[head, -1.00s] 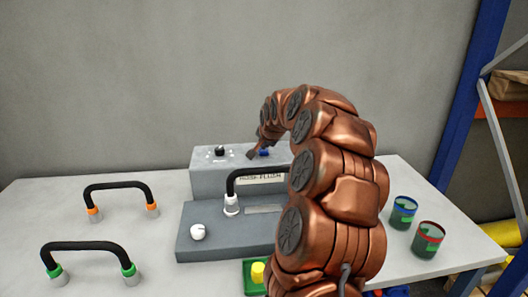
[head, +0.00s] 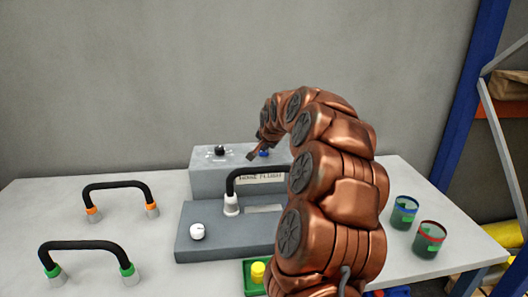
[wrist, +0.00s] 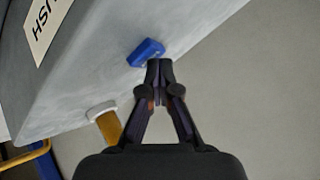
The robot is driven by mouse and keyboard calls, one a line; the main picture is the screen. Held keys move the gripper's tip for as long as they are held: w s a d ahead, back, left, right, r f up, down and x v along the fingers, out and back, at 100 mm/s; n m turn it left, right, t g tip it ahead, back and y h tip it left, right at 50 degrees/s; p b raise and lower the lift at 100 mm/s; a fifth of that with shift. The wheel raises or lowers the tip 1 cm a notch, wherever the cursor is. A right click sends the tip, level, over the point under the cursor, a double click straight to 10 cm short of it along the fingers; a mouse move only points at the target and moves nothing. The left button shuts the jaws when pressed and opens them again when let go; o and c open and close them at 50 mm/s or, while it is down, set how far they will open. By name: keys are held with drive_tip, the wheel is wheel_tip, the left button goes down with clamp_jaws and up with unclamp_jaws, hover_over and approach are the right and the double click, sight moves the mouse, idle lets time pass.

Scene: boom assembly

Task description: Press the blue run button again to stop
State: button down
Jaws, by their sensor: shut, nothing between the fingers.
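The blue run button (head: 264,153) sits on top of the grey machine (head: 208,181), at the right of its raised back part, partly hidden by my arm in the head view. In the wrist view the blue button (wrist: 146,52) is on the grey top, just ahead and slightly left of the fingertips. My gripper (wrist: 160,64) is shut and empty, with its tips very close to the button. I cannot tell whether they touch it. In the head view my gripper (head: 252,155) points down at the back part of the machine.
A black knob (head: 220,150) is left of the button, and a white knob (head: 197,232) is on the lower front. A black hose (head: 250,174) arches up from the machine. Two hoses (head: 118,186) (head: 84,245) stand on the table at left. Two cups (head: 404,212) (head: 429,240) stand at right.

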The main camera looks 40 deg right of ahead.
idle(0.4)
drive_tip(key=shift+r, duration=0.9)
drive_tip(key=shift+r, duration=0.1)
drive_tip(key=shift+r+p, duration=0.3)
drive_tip(key=shift+r, duration=2.1)
